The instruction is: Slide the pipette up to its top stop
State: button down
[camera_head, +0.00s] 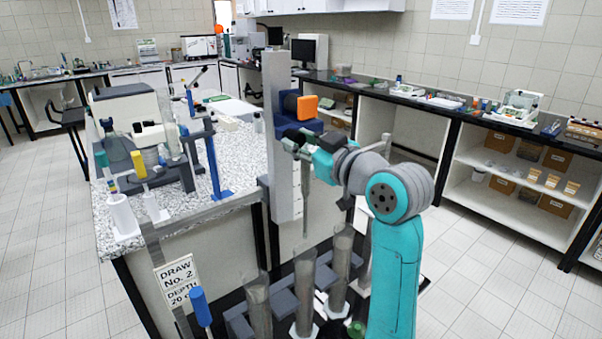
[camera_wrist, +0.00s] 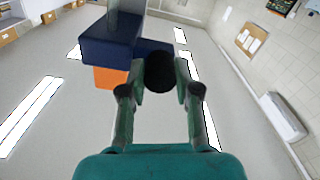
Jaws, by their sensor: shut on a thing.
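The pipette (camera_head: 305,200) is a slim, pale upright tube hanging beside a tall grey column (camera_head: 280,150). Its lower tip is above the clear cylinders. A blue carriage (camera_head: 290,122) with an orange block (camera_head: 307,107) is on the column; they also show in the wrist view as a blue block (camera_wrist: 108,40) and an orange face (camera_wrist: 110,78). My gripper (camera_head: 299,141) is just below the carriage at the pipette's upper end. In the wrist view my fingers (camera_wrist: 162,88) close around a black round knob (camera_wrist: 160,72). My gripper hides part of the pipette's top.
Several clear cylinders (camera_head: 304,290) stand in a dark rack below. A speckled bench (camera_head: 235,215) with bottles and apparatus is at left. A sign (camera_head: 180,283) reads "DRAW No. 2". A long counter with shelves (camera_head: 515,185) lines the right wall. Floor between is clear.

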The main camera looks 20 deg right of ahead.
jog(key=shift+r, duration=1.8)
jog(key=shift+r, duration=0.1)
jog(key=c, duration=0.8)
grip_release()
jog(key=shift+f, duration=0.2)
jog(key=shift+s+d, duration=0.1)
jog(key=shift+s, duration=0.15)
jog(key=v, duration=1.1)
jog(key=shift+s, duration=0.2)
